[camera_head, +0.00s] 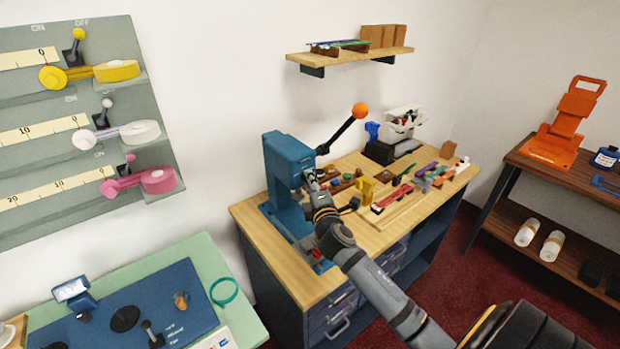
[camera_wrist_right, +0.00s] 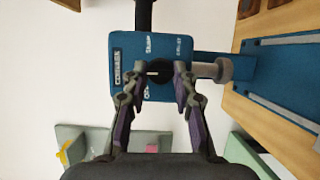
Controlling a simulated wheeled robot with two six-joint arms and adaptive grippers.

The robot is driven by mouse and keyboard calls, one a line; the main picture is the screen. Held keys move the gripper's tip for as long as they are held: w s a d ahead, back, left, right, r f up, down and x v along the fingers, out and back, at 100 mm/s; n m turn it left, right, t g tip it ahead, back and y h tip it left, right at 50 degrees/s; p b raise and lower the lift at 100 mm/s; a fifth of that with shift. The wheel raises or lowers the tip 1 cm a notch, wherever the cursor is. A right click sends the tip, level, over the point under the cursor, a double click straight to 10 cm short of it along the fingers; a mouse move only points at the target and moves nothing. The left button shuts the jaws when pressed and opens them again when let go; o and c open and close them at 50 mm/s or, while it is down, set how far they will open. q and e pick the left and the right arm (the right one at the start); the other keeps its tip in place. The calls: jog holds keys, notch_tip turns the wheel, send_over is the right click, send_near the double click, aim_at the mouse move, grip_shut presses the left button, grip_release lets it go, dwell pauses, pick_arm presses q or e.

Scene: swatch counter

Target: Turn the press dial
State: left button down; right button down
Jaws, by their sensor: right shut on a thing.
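The blue press (camera_head: 290,170) stands at the left end of the wooden workbench, with a black lever topped by an orange ball (camera_head: 360,110). My right gripper (camera_head: 309,178) is at the front of the press head. In the right wrist view, the black round press dial (camera_wrist_right: 158,72) sits on the blue face with a short pale mark on it. White word labels are around the dial. My right gripper's fingers (camera_wrist_right: 158,80) are shut on the dial from both sides and hide its edges. My left gripper is not in view.
A wall shelf (camera_head: 350,55) hangs above. A green table (camera_head: 215,262) stands left, a dark wood rack (camera_head: 570,175) right. A grey cylinder (camera_wrist_right: 215,70) juts beside the dial.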

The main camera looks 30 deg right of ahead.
dwell(0.6)
jog(key=c, duration=1)
grip_release()
jog(key=shift+c, duration=0.2)
jog(key=v, duration=1.2)
jog(key=shift+d+m, duration=0.1)
jog(key=shift+m, duration=0.2)
